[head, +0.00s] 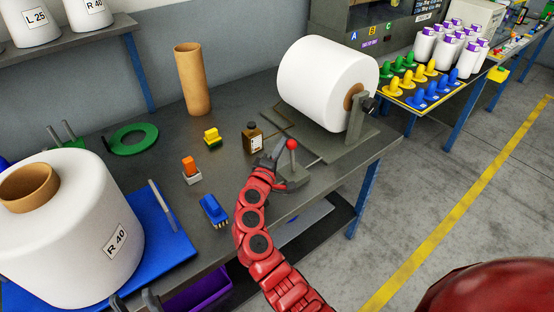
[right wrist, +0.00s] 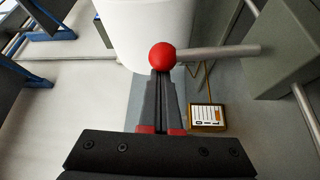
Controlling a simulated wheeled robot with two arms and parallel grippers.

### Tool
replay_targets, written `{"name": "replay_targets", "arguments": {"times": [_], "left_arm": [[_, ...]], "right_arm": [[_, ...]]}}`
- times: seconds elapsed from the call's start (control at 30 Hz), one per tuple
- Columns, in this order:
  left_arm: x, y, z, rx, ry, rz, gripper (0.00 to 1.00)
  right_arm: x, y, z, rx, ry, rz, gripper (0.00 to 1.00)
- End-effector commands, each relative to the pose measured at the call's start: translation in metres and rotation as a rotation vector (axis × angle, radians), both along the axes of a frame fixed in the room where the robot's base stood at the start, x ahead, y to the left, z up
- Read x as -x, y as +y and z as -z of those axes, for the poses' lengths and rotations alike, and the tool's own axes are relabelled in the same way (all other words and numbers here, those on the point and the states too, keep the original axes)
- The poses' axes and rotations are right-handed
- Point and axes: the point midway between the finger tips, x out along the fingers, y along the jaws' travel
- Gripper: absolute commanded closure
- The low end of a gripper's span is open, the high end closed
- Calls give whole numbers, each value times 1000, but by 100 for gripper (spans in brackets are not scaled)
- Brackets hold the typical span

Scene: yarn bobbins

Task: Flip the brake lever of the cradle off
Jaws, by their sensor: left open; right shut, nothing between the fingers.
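The brake lever (head: 292,160) has a red ball knob (head: 292,144) and stands roughly upright on a grey base at the cradle's front. The cradle (head: 345,148) holds a large white bobbin (head: 325,80). My right gripper (head: 279,149) is shut and empty, just left of the knob. In the right wrist view the red knob (right wrist: 162,56) sits right at the tips of my shut fingers (right wrist: 160,78), with the lever rod running right; whether they touch I cannot tell. My left gripper (head: 134,300) is open at the bottom left, beside the large R 40 bobbin.
A brown bottle (head: 252,137) stands close behind my right gripper. A cardboard tube (head: 192,80), green ring (head: 131,139), yellow block (head: 212,136), orange-topped piece (head: 191,170) and blue brush (head: 214,210) occupy the bench. The R 40 bobbin (head: 85,220) sits on a blue board.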

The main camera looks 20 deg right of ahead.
Motion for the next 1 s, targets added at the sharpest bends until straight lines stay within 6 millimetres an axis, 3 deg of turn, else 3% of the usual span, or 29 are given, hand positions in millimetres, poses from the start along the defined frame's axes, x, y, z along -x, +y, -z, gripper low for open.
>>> {"name": "replay_targets", "arguments": {"times": [0.03,0.3,0.5,0.7,1.0], "left_arm": [[0,0,32,0,0,0,50],[0,0,115,0,0,0,50],[0,0,165,0,0,0,50],[0,0,199,0,0,0,50],[0,0,220,0,0,0,50]], "right_arm": [[4,-2,16,-16,-44,1,100],[26,-9,15,-100,-279,1,100],[40,-16,13,-156,-425,3,100],[51,-19,11,-193,-531,1,100],[58,-22,8,-223,-606,2,100]]}}
